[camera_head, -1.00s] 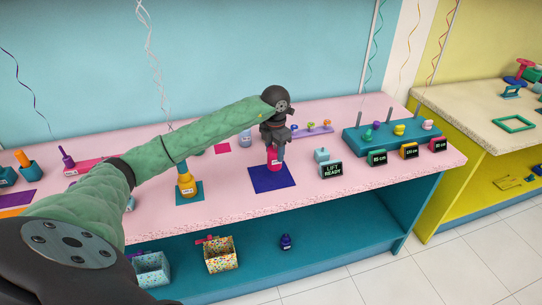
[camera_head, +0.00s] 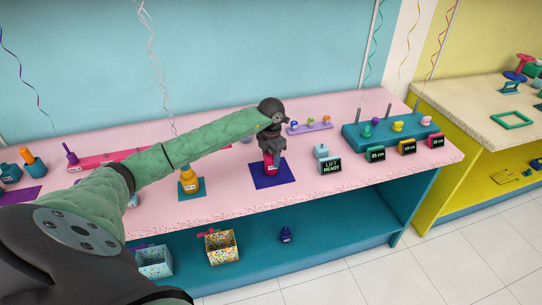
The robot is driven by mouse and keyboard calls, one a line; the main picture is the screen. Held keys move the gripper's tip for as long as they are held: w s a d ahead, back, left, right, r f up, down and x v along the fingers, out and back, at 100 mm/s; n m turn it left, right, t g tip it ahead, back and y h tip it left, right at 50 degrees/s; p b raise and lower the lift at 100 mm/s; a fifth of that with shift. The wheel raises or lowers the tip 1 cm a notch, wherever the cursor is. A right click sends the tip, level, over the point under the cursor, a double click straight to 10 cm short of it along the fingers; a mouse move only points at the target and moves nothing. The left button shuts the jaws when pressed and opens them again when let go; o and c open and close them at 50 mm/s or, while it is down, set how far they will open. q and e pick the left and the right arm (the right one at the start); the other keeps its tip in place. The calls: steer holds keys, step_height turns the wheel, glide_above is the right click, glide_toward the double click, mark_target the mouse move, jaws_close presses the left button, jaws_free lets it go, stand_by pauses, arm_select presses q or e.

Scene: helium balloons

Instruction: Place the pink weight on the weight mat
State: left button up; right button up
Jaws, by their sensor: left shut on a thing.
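The pink weight (camera_head: 272,168) is upright over the dark blue mat (camera_head: 268,181), with a white label on its front. It looks to be touching the mat, but I cannot be sure there is no small gap. My left gripper (camera_head: 271,155) points down from above and is shut on the upper part of the pink weight, hiding its top. The dark blue mat lies flat on the pink counter, with its front and sides showing around the weight. My right gripper is not in view.
A yellow weight (camera_head: 188,181) stands on a teal mat (camera_head: 193,195) to the left. A "LIFT READY" sign (camera_head: 331,166) stands just right of the blue mat. A teal pegged block (camera_head: 385,138) is further right. Patterned boxes (camera_head: 222,247) sit on the lower shelf.

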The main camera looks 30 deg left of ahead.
arm_select(q)
steer(key=shift+f, duration=0.1)
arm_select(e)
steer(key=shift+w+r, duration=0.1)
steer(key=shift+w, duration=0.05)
arm_select(q)
steer(key=o, duration=1.1)
steer(key=shift+r, duration=0.2)
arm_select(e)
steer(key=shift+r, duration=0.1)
arm_select(q)
steer(key=shift+r, duration=0.1)
step_height(320, 180, up, 3)
steer(key=shift+r+b, duration=0.1)
steer(key=shift+b, duration=1.05)
step_height(320, 180, up, 7)
steer(key=b, duration=0.3)
steer(key=shift+r, duration=0.75)
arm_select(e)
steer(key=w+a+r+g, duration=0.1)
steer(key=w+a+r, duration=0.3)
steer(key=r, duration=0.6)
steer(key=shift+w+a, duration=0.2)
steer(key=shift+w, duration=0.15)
